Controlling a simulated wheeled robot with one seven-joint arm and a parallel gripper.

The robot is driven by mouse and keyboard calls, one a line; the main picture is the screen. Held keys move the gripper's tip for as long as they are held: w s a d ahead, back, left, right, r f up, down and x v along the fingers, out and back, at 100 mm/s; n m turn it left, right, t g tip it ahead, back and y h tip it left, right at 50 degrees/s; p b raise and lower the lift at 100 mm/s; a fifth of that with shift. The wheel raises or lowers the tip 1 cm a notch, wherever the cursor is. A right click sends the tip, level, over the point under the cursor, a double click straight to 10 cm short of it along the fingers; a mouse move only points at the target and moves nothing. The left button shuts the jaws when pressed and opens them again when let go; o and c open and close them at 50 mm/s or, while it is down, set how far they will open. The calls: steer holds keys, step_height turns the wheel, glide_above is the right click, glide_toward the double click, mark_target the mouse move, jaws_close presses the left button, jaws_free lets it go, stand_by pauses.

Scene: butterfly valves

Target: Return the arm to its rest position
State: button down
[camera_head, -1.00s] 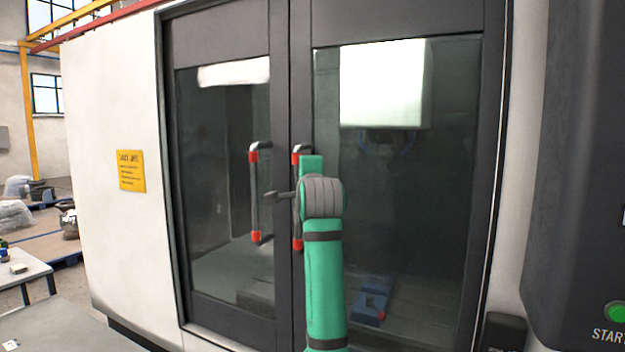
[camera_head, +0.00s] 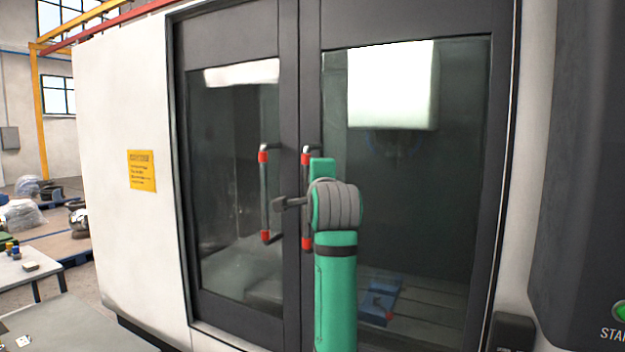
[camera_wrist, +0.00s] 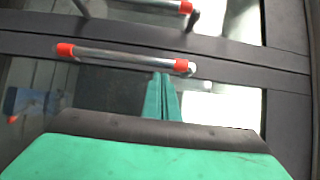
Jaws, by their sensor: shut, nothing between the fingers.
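My arm stands upright in the lower middle of the head view, green with grey bands, in front of the machine's closed double doors. In the wrist view my gripper (camera_wrist: 162,84) shows as two green fingers side by side, shut and empty. Its tips appear close to a red-ended bar handle (camera_wrist: 125,57); I cannot tell whether they touch it. In the head view the fingers are mostly hidden by the arm. The left door handle (camera_head: 264,195) is in plain view; the right door handle (camera_head: 306,200) is partly covered by my arm.
The machine's glass doors (camera_head: 240,170) fill the middle, with a blue fixture (camera_head: 380,300) visible inside. A dark control panel (camera_head: 580,150) stands close on the right. A grey table (camera_head: 70,325) is at the lower left, with a small table of parts (camera_head: 30,267) beyond.

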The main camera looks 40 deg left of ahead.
steer(key=v, duration=0.4)
steer(key=shift+d, duration=0.35)
steer(key=shift+w+f, duration=0.1)
steer(key=shift+f, duration=0.05)
